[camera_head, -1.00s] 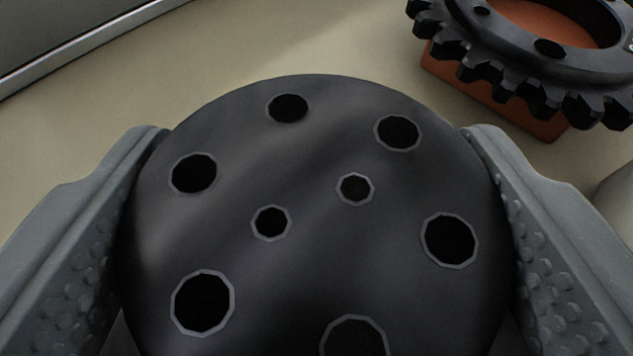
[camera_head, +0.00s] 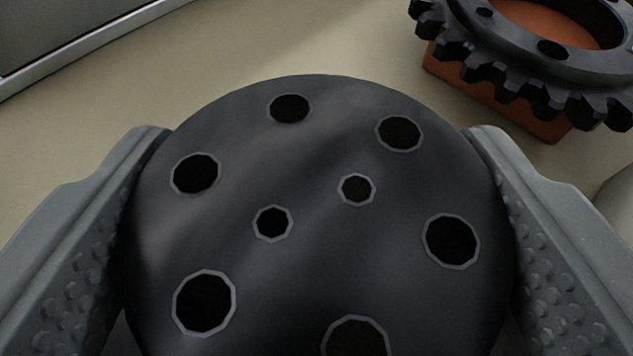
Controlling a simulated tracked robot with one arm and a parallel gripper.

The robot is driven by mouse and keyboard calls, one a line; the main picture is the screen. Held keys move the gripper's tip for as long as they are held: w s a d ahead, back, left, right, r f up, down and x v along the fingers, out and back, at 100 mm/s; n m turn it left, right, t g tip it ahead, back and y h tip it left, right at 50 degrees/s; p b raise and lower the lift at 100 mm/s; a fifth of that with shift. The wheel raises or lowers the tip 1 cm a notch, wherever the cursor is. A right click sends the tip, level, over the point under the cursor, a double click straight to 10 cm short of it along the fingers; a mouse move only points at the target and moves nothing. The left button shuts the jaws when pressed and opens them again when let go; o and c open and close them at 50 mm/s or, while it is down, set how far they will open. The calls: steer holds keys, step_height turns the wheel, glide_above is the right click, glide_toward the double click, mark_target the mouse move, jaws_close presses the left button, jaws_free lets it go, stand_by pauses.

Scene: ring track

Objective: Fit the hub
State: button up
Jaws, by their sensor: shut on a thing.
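The hub (camera_head: 310,260) is a dark, round disc with a ring of larger holes and two smaller holes near its middle. It fills the lower centre of the view, and its near edge is cut off by the frame. My gripper (camera_head: 318,215) is shut on the hub, with one grey, studded finger on its left side and one on its right. A black toothed ring (camera_head: 510,62) lies at the upper right, apart from the hub, on an orange-brown block (camera_head: 480,92). The ring's centre is open and shows orange-brown inside.
A beige surface (camera_head: 240,60) spreads behind the hub and is clear between it and the toothed ring. A grey panel with a pale metal edge (camera_head: 100,43) crosses the upper left corner. A pale grey rounded thing (camera_head: 618,192) shows at the right edge.

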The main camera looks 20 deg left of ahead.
steer(key=shift+f, duration=0.35)
stand_by(0.3)
steer(key=shift+r, duration=0.2)
steer(key=shift+r, duration=0.3)
steer(key=shift+w+f, duration=0.1)
steer(key=shift+f, duration=0.2)
stand_by(2.2)
steer(key=shift+r, duration=0.35)
stand_by(0.7)
steer(key=shift+f, duration=0.55)
stand_by(1.1)
steer(key=shift+r, duration=0.2)
steer(key=shift+r, duration=0.35)
